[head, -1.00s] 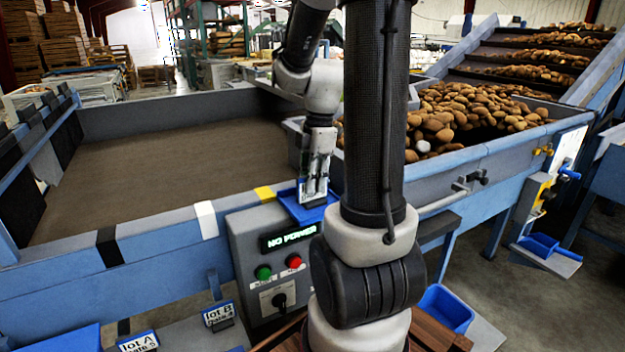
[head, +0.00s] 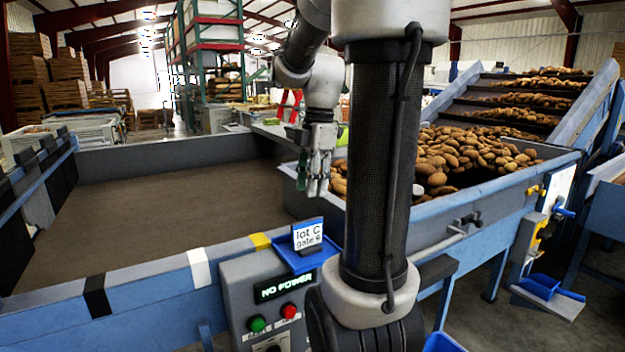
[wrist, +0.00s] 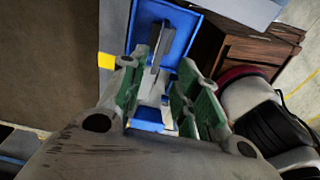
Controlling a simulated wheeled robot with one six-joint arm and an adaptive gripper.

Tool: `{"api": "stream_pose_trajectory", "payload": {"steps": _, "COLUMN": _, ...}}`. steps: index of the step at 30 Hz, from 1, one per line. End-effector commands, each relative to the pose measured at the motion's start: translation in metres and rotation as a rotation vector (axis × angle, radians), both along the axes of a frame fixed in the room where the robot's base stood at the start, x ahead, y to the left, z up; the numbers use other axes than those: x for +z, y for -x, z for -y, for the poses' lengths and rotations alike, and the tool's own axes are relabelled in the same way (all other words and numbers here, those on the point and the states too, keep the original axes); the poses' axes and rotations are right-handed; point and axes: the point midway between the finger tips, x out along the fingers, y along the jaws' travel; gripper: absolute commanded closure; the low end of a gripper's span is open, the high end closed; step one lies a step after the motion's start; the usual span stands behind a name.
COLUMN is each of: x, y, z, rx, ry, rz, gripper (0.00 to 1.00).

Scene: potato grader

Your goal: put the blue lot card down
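The blue-edged lot card (head: 307,234), reading "lot C gate 6", stands upright in a dark holder in the small blue tray (head: 284,258) on top of the control box. In the wrist view the card and holder (wrist: 160,48) show from above, inside the blue tray (wrist: 186,30). My gripper (head: 312,190) hangs above the card, clear of it, with its fingers pointing down. In the wrist view the green-padded fingers (wrist: 160,95) are apart and nothing is held between them.
The control box (head: 270,300) has a "NO POWER" display and green and red buttons. Potatoes (head: 450,160) fill the hopper at right. The wide brown bed (head: 160,205) behind the rail is empty. A blue scoop (head: 540,287) sits on a shelf at lower right.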

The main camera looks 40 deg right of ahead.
Motion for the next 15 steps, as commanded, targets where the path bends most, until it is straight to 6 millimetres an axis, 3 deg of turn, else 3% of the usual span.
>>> {"api": "stream_pose_trajectory", "payload": {"steps": 4, "x": 0.011, "y": 0.002, "z": -0.003, "rx": -0.029, "ry": 0.006, "rz": 0.005, "gripper": 0.68}}
{"api": "stream_pose_trajectory", "payload": {"steps": 7, "x": 0.016, "y": 0.01, "z": -0.017, "rx": -0.137, "ry": 0.021, "rz": 0.017, "gripper": 0.68}}
{"api": "stream_pose_trajectory", "payload": {"steps": 15, "x": 0.017, "y": 0.057, "z": -0.075, "rx": -0.765, "ry": 0.01, "rz": 0.13, "gripper": 0.68}}
